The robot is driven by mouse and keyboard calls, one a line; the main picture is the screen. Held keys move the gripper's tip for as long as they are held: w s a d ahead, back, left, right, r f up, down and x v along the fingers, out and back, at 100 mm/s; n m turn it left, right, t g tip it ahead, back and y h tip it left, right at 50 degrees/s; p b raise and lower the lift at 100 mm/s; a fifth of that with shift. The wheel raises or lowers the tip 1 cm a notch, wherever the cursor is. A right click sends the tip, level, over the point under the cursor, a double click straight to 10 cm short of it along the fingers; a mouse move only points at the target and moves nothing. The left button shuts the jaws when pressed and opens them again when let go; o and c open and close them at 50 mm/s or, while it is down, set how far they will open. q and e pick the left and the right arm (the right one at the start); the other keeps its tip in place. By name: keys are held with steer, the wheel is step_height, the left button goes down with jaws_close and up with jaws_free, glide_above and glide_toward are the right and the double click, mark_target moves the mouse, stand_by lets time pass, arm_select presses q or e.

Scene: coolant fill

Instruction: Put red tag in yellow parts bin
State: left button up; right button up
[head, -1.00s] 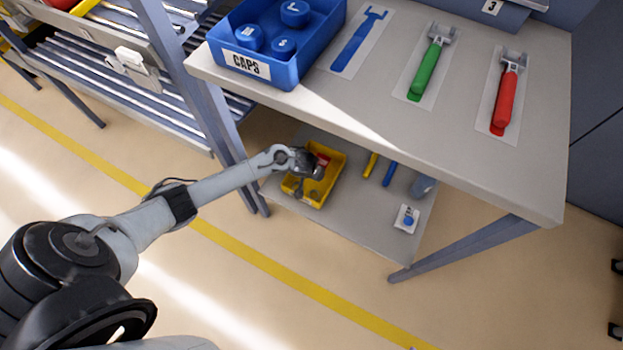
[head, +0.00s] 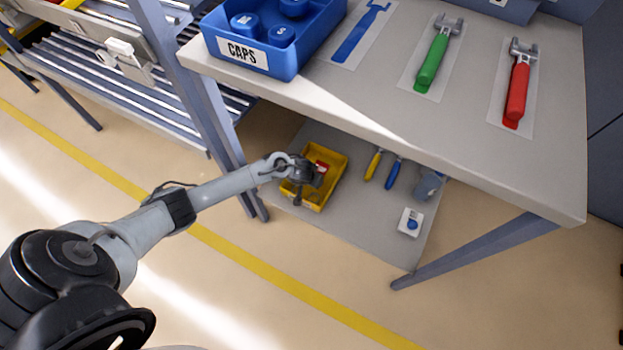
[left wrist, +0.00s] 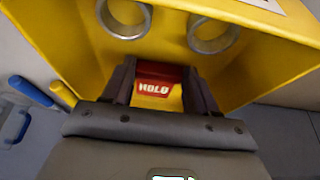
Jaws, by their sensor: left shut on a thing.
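The yellow parts bin (head: 336,188) sits on the lower shelf under the bench. My left gripper (head: 312,176) reaches down into the bin's opening from the left. It is shut on the red tag (head: 322,167), a small patch of which shows beside the fingers. In the left wrist view the red tag (left wrist: 155,88) shows white "HOLD" lettering between the fingers of the gripper (left wrist: 162,92), with the yellow bin's wall (left wrist: 265,55) around it. I cannot tell whether the tag touches the bin's floor. My right gripper is not in view.
Two metal rings (left wrist: 212,36) are in the bin. Yellow- and blue-handled tools (head: 393,173) and a small white item with a blue dot (head: 410,222) lie right of it on the shelf (head: 350,225). The bench top (head: 470,125) overhangs, with a leg (head: 230,150) close by.

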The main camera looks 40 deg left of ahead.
arm_select(q)
steer(key=o, duration=1)
steer(key=shift+f, duration=0.1)
steer(key=shift+r, duration=0.3)
steer(key=p+v, duration=0.8)
steer(key=v, duration=0.3)
steer(key=s+d+r+m, duration=0.3)
steer(key=s+d+r, duration=0.3)
steer(key=s+d, duration=0.3)
steer(key=shift+m+g+h, duration=0.4)
steer(key=shift+m+h, duration=0.3)
steer(key=shift+m, duration=0.2)
steer(key=s+r, duration=0.3)
steer(key=s, duration=0.1)
steer(key=s+d+r, duration=0.1)
steer(key=s+r, duration=0.3)
steer(key=s+d+r, duration=0.1)
steer(key=s+r, duration=0.3)
steer(key=shift+s+d+r+p, duration=0.15)
steer(key=shift+d+p, duration=0.1)
steer(key=shift+p, duration=0.15)
